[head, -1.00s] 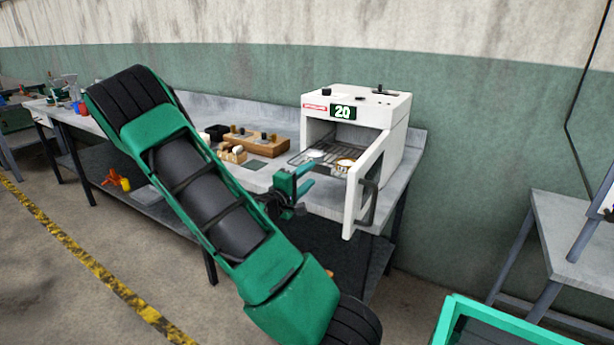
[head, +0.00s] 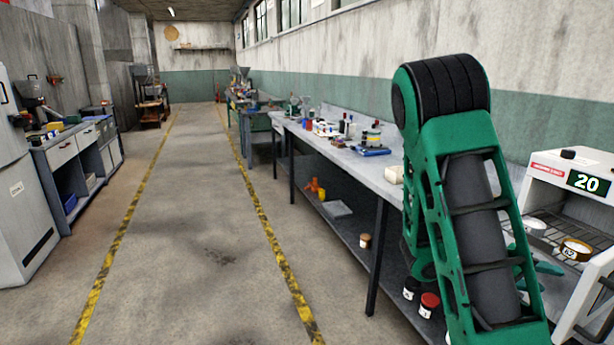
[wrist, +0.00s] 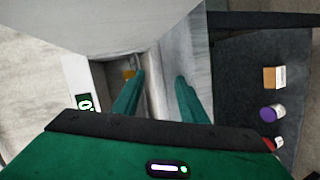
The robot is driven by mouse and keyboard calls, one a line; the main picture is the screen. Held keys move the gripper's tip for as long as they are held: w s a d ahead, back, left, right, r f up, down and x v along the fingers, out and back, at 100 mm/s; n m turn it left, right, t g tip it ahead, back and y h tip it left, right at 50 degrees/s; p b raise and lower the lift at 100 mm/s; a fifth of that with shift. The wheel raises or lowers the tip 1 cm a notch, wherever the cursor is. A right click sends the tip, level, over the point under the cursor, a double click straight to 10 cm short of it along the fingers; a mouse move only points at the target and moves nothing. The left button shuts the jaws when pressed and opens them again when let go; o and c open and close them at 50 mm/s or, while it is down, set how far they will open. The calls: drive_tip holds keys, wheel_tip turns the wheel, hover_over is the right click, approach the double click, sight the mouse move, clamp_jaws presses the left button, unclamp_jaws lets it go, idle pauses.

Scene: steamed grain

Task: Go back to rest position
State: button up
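My gripper (wrist: 159,76) is open in the wrist view, with its two teal fingers apart and nothing between them. In the head view my green arm stands tall at the right and hides most of the gripper; a teal finger (head: 547,268) shows beside the oven. The white oven (head: 556,170) reads 20 and its door (head: 592,300) is open. Two small round containers (head: 576,250) sit on its rack. In the wrist view the oven display (wrist: 84,103) is at the left.
A long grey workbench (head: 375,180) runs away along the wall, carrying several tools and jars. Its lower shelf (head: 345,228) holds several jars, including a red-lidded one (head: 429,301). Clear floor (head: 205,230) lies left of the bench, between yellow-black lines. Cabinets (head: 75,160) stand at far left.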

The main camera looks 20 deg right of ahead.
drive_tip(key=s+a+f+m+y, duration=0.2)
drive_tip(key=s+a+y, duration=0.15)
drive_tip(key=a, duration=0.25)
drive_tip(key=s+a+f+m+y, duration=0.2)
drive_tip(key=a+y, duration=0.3)
drive_tip(key=s+a+r+n+t+y, duration=0.1)
drive_tip(key=a+r+y, duration=0.2)
drive_tip(key=a, duration=0.5)
drive_tip(key=s+a+r+n+t+y, duration=0.1)
drive_tip(key=s+a+r+y, duration=0.1)
drive_tip(key=a, duration=0.7)
wheel_tip(320, 180, up, 2)
drive_tip(key=shift+t+y, duration=0.4)
drive_tip(key=shift+y, duration=0.05)
drive_tip(key=shift+c, duration=1)
